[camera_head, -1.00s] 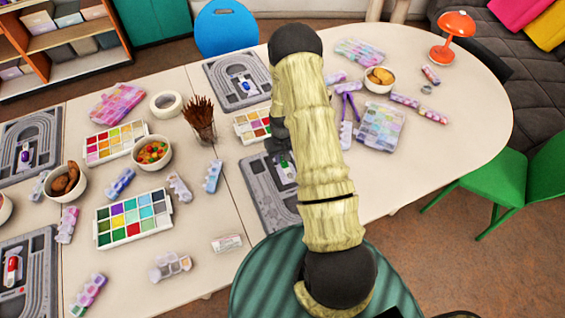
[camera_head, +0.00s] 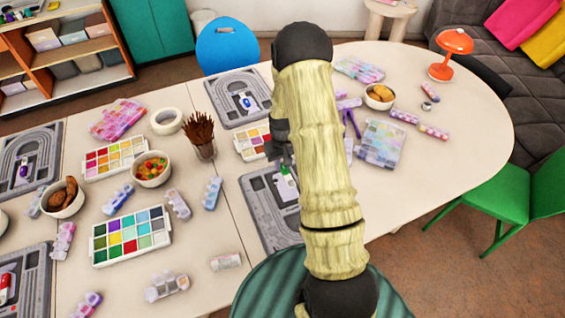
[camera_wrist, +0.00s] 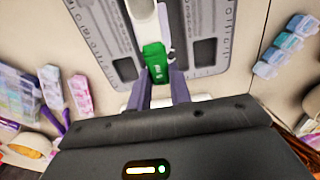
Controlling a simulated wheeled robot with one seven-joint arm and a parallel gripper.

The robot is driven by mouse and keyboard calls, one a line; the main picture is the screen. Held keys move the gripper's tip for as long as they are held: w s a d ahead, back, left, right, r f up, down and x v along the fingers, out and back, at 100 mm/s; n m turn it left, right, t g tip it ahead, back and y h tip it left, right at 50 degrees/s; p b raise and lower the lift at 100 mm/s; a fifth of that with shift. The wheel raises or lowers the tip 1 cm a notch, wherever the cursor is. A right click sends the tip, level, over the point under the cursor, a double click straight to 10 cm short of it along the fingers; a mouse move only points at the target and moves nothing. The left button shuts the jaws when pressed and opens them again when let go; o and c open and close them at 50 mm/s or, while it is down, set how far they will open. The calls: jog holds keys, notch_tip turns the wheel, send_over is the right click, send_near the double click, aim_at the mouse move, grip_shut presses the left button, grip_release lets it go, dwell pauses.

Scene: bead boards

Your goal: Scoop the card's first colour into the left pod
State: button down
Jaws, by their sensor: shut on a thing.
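My gripper (camera_wrist: 162,88) is shut on a green scoop-like piece (camera_wrist: 156,60) with a pale upper part. It is held over a grey bead board (camera_wrist: 100,25) with a ruler-like edge and two dark rectangular recesses (camera_wrist: 125,68) and (camera_wrist: 205,52). In the head view the board (camera_head: 258,205) lies at the table's front edge, partly hidden by my arm, and the green piece (camera_head: 287,170) shows just below my gripper (camera_head: 284,158). I cannot make out a card showing colours, or any beads in the recesses.
Colour trays (camera_head: 130,232) and (camera_head: 252,142) stand on the table (camera_head: 420,165). An orange lamp (camera_head: 452,50) stands at the far right.

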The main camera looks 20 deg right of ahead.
jog(key=a+f, duration=0.1)
jog(key=a, duration=0.2)
jog(key=s+a+f, duration=0.1)
jog(key=a+f, duration=0.1)
jog(key=a, duration=0.2)
jog(key=s+a+f, duration=0.1)
jog(key=a, duration=0.2)
jog(key=shift+s+a+f, duration=0.25)
jog(key=shift+a, duration=0.05)
jog(key=shift+s+d, duration=0.1)
jog(key=shift+d, duration=0.05)
